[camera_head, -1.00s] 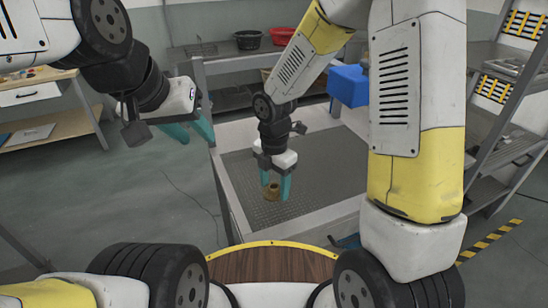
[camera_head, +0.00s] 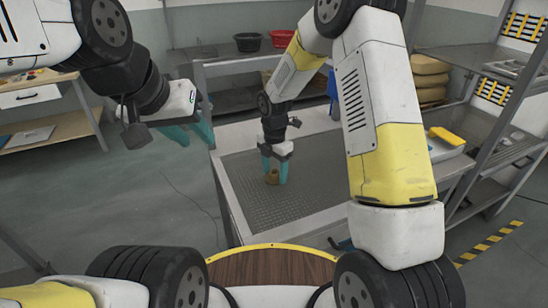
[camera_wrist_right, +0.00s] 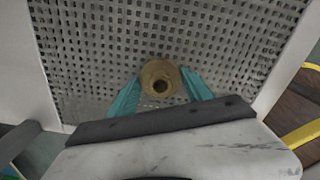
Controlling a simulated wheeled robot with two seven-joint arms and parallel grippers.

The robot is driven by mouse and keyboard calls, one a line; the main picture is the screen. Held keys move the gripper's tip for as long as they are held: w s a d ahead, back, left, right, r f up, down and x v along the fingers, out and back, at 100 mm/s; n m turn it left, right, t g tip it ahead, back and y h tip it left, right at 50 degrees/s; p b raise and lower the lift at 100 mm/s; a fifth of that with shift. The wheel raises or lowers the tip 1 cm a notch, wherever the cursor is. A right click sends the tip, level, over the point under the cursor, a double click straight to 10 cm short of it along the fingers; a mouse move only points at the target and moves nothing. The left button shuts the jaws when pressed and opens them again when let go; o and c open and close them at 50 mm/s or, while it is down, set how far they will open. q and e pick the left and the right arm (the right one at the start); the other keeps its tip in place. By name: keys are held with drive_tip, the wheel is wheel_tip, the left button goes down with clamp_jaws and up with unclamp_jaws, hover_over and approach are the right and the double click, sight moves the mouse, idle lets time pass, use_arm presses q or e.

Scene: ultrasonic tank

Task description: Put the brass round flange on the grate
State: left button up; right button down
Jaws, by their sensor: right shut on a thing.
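The brass round flange (camera_head: 271,178) is between the teal fingers of my right gripper (camera_head: 274,172), which is shut on it. My left gripper (camera_head: 191,134) is open and empty, outside the tank at the left.
The tank's metal rim (camera_head: 232,205) surrounds the grate. A black bowl (camera_head: 248,42) and a red bowl (camera_head: 282,35) stand on a shelf behind. A yellow block (camera_head: 447,136) lies at the right. Metal shelving stands at the right, a workbench (camera_head: 35,135) at the left.

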drive_tip(key=shift+c, duration=2.2)
unclamp_jaws()
drive_tip(key=shift+f, duration=0.1)
wheel_tip(320, 180, up, 12)
wheel_tip(320, 180, up, 8)
drive_tip(key=m+t, duration=0.1)
drive_tip(key=m, duration=0.5)
hover_over(275, 172)
drive_tip(key=s+d, duration=0.4)
drive_tip(key=s+d+r+m+t+y, duration=0.1)
drive_tip(key=s+d+r+m, duration=0.3)
drive_tip(key=s+m, duration=0.5)
drive_tip(key=s+d+r+m+t+y, duration=0.1)
drive_tip(key=s+d+r+m+t, duration=0.3)
drive_tip(key=s+m, duration=0.6)
drive_tip(key=shift+s+d+r+m, duration=0.25)
drive_tip(key=shift+d+r+m, duration=0.35)
drive_tip(key=shift+m, duration=0.1)
